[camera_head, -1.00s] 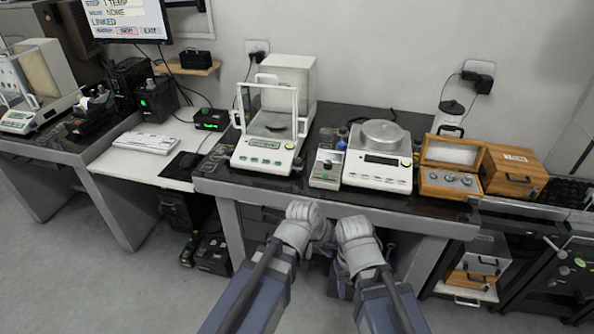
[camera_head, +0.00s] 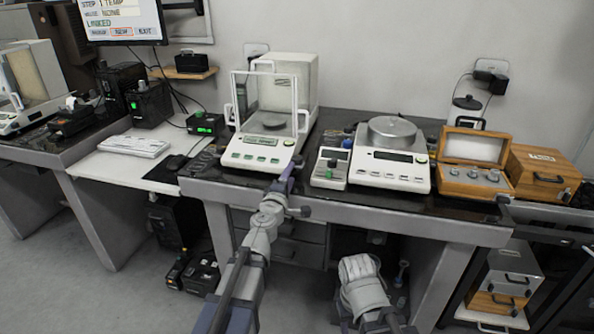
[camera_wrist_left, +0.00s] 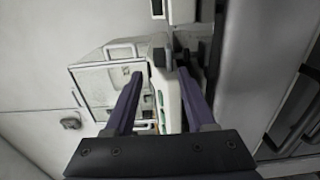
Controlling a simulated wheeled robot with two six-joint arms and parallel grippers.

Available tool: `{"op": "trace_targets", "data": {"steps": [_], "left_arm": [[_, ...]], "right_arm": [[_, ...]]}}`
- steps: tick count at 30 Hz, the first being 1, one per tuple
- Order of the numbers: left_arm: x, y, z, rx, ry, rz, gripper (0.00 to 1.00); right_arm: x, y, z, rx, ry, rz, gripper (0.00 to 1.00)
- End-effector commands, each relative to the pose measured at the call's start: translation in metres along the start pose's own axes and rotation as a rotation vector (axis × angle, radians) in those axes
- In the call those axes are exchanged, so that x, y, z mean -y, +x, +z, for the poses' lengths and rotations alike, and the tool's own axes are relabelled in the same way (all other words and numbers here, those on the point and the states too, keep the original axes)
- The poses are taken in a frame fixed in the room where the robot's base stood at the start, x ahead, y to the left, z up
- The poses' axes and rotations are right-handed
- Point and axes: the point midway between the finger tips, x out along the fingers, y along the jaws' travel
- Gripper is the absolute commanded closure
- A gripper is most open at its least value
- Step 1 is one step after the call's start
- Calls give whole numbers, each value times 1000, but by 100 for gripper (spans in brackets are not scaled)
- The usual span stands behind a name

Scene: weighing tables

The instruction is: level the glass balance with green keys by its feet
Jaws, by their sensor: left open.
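The glass balance with green keys (camera_head: 262,150) stands on the dark-topped table, its glass chamber with a round pan above a front panel with a display. It also shows in the wrist view (camera_wrist_left: 112,82), turned on its side. My left gripper (camera_head: 288,176) is open at the balance's front right corner, by the table edge. In the wrist view its two fingers (camera_wrist_left: 160,72) point toward that corner, where a small dark part (camera_wrist_left: 160,58) sits between the tips. I cannot tell whether they touch it. My right arm is low in front of the table; its gripper is hidden.
An open wooden weight box (camera_head: 474,180) is further right. A lower white desk with a keyboard (camera_head: 134,146) is to the left.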

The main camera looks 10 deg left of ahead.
Motion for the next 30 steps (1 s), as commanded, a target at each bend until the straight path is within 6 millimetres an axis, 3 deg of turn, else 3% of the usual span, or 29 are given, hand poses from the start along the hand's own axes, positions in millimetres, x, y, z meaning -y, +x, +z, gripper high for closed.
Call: {"op": "trace_targets", "data": {"steps": [8, 22, 30], "left_arm": [[-1, 9, 0, 0, -1, 0, 45], [-1, 73, 0, 0, 0, 0, 45], [-1, 78, 0, 1, 1, 0, 45]], "right_arm": [[0, -1, 0, 0, 0, 0, 50], [0, -1, 0, 0, 0, 0, 50], [0, -1, 0, 0, 0, 0, 50]]}}
